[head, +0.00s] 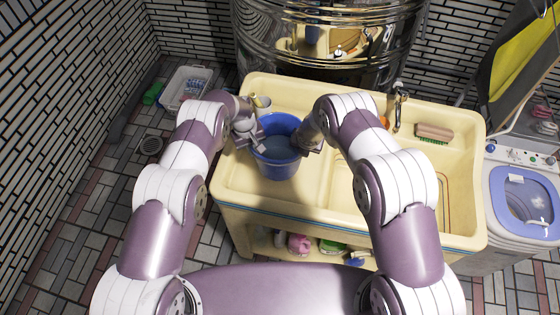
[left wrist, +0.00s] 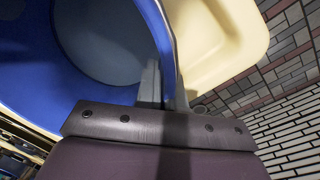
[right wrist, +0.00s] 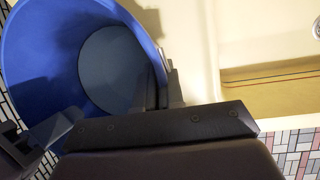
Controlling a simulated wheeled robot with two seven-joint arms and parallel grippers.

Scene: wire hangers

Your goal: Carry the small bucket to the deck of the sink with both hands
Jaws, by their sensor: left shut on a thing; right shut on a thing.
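The small blue bucket (head: 276,168) is upright over the left part of the cream sink (head: 232,180), on its flat deck beside the basin; I cannot tell whether its base touches the deck. My left gripper (head: 254,138) is shut on the bucket's left rim, and my right gripper (head: 303,146) is shut on its right rim. In the left wrist view the fingers (left wrist: 163,88) pinch the blue wall (left wrist: 165,30). In the right wrist view the fingers (right wrist: 168,85) pinch the wall of the bucket (right wrist: 35,60). The bucket looks empty inside.
A small cup (head: 262,102) stands behind the bucket. A brush (head: 434,132) and a faucet (head: 398,105) are at the sink's right. A large shiny metal tank (head: 330,45) stands behind it. A washing machine (head: 525,195) is at the far right. A white tray (head: 187,88) lies on the floor.

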